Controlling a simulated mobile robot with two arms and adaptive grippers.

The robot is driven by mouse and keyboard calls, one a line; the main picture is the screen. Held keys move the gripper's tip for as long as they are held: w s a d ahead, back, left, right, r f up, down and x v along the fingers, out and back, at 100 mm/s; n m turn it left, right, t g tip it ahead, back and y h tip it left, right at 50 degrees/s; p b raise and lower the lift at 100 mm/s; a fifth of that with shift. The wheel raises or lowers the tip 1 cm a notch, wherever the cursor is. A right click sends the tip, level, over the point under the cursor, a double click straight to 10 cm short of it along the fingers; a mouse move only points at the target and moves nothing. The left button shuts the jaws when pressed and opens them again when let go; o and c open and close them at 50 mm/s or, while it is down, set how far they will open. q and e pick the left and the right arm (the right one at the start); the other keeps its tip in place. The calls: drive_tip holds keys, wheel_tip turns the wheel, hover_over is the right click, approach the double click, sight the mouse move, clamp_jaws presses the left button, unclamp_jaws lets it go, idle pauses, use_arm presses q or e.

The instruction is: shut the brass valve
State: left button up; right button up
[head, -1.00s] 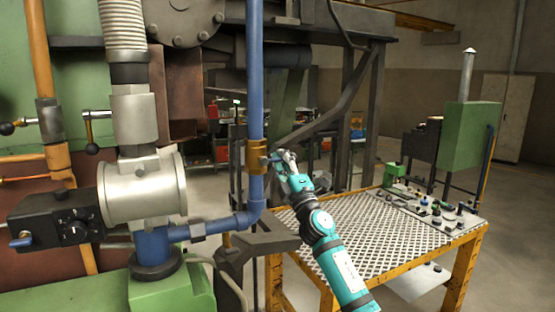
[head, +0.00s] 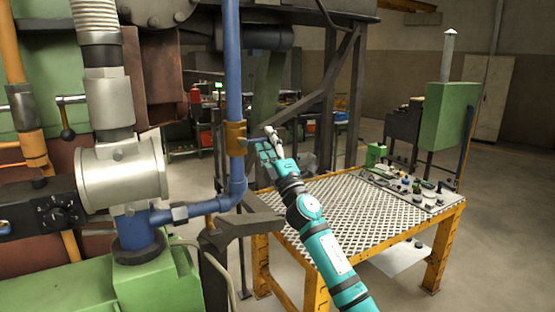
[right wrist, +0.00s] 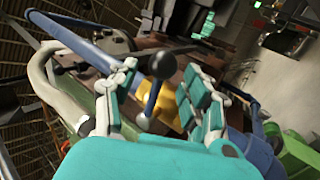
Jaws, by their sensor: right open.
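The brass valve (head: 235,138) sits on the upright blue pipe in the head view. Its blue lever (head: 254,141) points right, across the pipe, toward my right gripper (head: 268,147). In the right wrist view the brass body (right wrist: 184,106) lies beyond my right gripper (right wrist: 163,88). The lever's blue rod (right wrist: 152,98) and black knob (right wrist: 162,65) show between the two spread fingers. My right gripper is open around the lever; I cannot tell whether either finger touches it. My left gripper is not in view.
A blue pipe (head: 233,60) runs up and bends left to a grey metal cylinder (head: 122,172). A yellow-framed mesh table (head: 335,205) with small parts stands below and right of my arm. Another black-knobbed lever (head: 68,132) is at the left. Open floor lies right.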

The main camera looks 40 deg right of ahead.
drive_tip(key=v, duration=1.1)
drive_tip(key=shift+d, duration=0.35)
drive_tip(key=shift+f, duration=0.2)
